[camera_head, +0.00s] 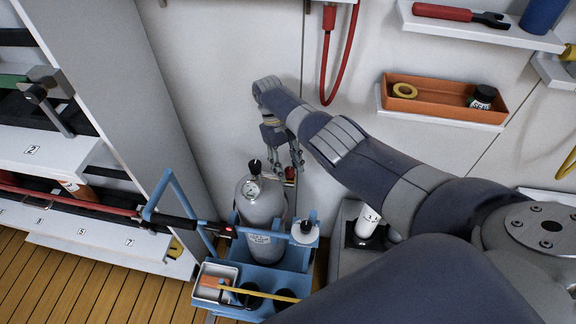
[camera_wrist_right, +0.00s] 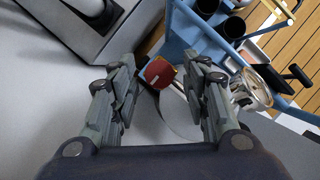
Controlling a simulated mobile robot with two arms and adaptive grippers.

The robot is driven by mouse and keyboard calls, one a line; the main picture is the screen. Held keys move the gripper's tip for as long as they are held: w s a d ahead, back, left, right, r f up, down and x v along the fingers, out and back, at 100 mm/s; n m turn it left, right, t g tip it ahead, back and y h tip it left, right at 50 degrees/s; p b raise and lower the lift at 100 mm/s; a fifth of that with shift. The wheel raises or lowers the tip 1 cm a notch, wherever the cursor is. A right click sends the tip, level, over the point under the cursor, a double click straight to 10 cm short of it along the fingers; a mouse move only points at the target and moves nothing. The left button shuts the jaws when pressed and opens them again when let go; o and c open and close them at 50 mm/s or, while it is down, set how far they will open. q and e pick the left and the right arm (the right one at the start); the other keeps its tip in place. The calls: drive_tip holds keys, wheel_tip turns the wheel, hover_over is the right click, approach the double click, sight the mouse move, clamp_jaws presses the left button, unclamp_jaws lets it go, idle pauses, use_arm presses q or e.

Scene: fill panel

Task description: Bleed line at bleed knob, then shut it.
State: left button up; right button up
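A grey gas cylinder (camera_head: 262,215) stands upright in a blue caddy (camera_head: 281,279). A round gauge (camera_head: 252,190) and a black top knob (camera_head: 254,166) sit at its head; the gauge also shows in the right wrist view (camera_wrist_right: 250,92). A small red knob (camera_head: 290,173) is at the cylinder's right side; I cannot tell for sure that it is the bleed knob. My right gripper (camera_head: 287,158) is just above it. In the right wrist view the fingers (camera_wrist_right: 160,88) are open, with the red knob (camera_wrist_right: 158,72) between and a little beyond them, seemingly not touched. My left gripper is not seen.
A white wall panel is close behind the cylinder. A red hose (camera_head: 326,75) hangs above, left of an orange tray (camera_head: 445,97). A blue handle (camera_head: 163,190) and numbered shelves (camera_head: 60,155) are at left. A white-capped bottle (camera_head: 367,222) stands right of the caddy.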

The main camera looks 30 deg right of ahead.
drive_tip(key=v, duration=0.7)
drive_tip(key=shift+r, duration=0.25)
drive_tip(key=shift+w, duration=0.1)
idle(0.4)
